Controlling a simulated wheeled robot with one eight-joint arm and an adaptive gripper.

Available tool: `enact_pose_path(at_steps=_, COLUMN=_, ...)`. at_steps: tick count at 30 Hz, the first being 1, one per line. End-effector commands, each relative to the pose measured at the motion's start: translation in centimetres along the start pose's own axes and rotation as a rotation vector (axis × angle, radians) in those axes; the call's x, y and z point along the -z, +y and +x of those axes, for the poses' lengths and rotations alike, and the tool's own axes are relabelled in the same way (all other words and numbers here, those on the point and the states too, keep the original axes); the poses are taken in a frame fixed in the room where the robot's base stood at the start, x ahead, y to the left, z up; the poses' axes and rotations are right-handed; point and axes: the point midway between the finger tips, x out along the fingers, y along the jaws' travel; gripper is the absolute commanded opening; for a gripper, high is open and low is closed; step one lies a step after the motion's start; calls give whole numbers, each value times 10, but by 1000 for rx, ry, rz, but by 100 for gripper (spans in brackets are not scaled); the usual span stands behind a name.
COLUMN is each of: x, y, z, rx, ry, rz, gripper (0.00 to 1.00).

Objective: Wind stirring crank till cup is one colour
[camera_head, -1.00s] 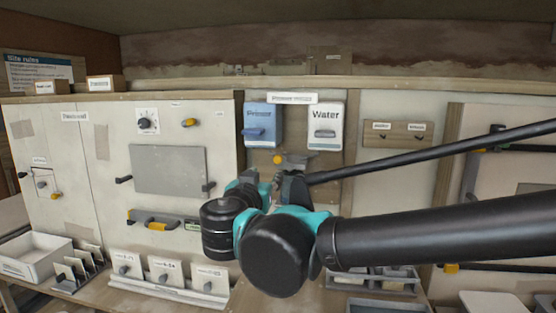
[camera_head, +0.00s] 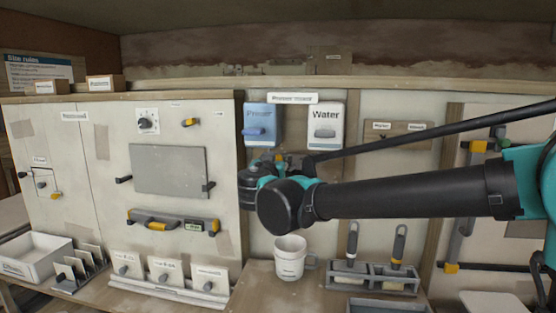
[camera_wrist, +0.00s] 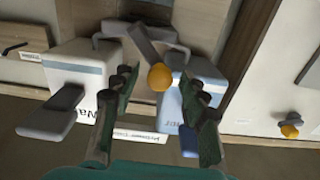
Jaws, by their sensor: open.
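The stirring crank, a grey arm with an orange-yellow ball knob (camera_wrist: 158,77), shows in the wrist view. My gripper (camera_wrist: 160,87) is open, with one dark finger on each side of the knob in that picture. I cannot tell whether the fingers touch it. In the head view my wrist hides the gripper and the crank below the dispensers. The white cup (camera_head: 289,264) stands upright on the bench below my arm. Its contents cannot be made out. The blue Primer dispenser (camera_head: 262,117) and white Water dispenser (camera_head: 325,115) hang on the wall above.
A row of white cards (camera_head: 165,272) and a white bin (camera_head: 35,257) are to the left. A grey panel (camera_head: 168,170) and a level (camera_head: 172,221) are on the left wall.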

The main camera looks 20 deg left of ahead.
Motion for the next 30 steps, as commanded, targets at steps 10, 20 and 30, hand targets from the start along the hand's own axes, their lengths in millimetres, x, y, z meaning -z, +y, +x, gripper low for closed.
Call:
enact_pose_path(at_steps=10, x=0, y=0, z=12, rx=1, ry=0, rz=0, gripper=44)
enact_pose_path(at_steps=20, x=0, y=0, z=11, rx=0, ry=0, rz=0, gripper=17)
enact_pose_path(at_steps=30, x=-1, y=0, z=11, rx=0, ry=-1, rz=-10, gripper=0)
